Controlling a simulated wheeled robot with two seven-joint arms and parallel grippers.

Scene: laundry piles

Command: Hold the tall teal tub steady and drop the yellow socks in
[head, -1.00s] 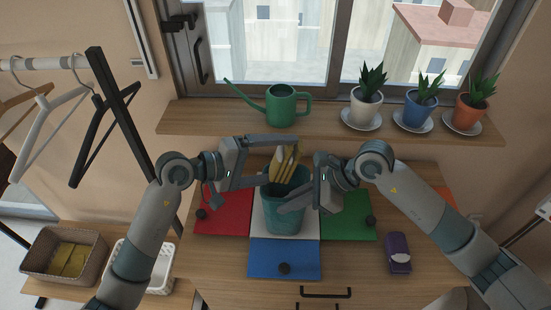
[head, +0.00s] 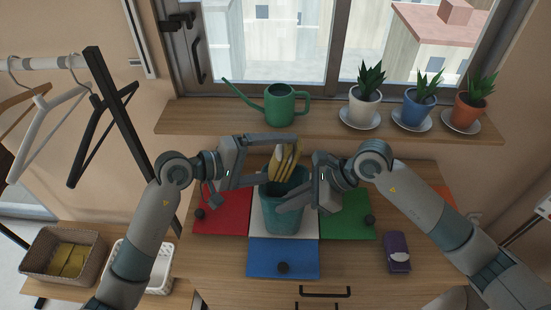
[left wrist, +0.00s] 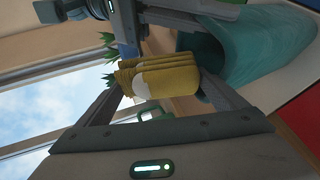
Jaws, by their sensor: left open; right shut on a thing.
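The tall teal tub (head: 283,220) stands upright on the mats in the middle of the worktop; its open mouth also shows in the left wrist view (left wrist: 265,45). My right gripper (head: 303,195) is shut on the tub's upper right wall. The yellow socks (head: 285,165) are a folded bundle, upright at the tub's mouth. In the left wrist view the socks (left wrist: 165,80) show a pale patch and sit between my left gripper's (head: 278,163) parted fingers, beside the tub's opening. My left gripper is open around them. The socks' lower end is partly hidden.
Red (head: 222,215), blue (head: 283,257) and green (head: 347,218) mats with dark knobs surround the tub. A purple item (head: 397,252) lies at right. A shelf behind holds a green watering can (head: 280,105) and potted plants. A wicker basket (head: 62,255) and white basket (head: 158,277) stand lower left.

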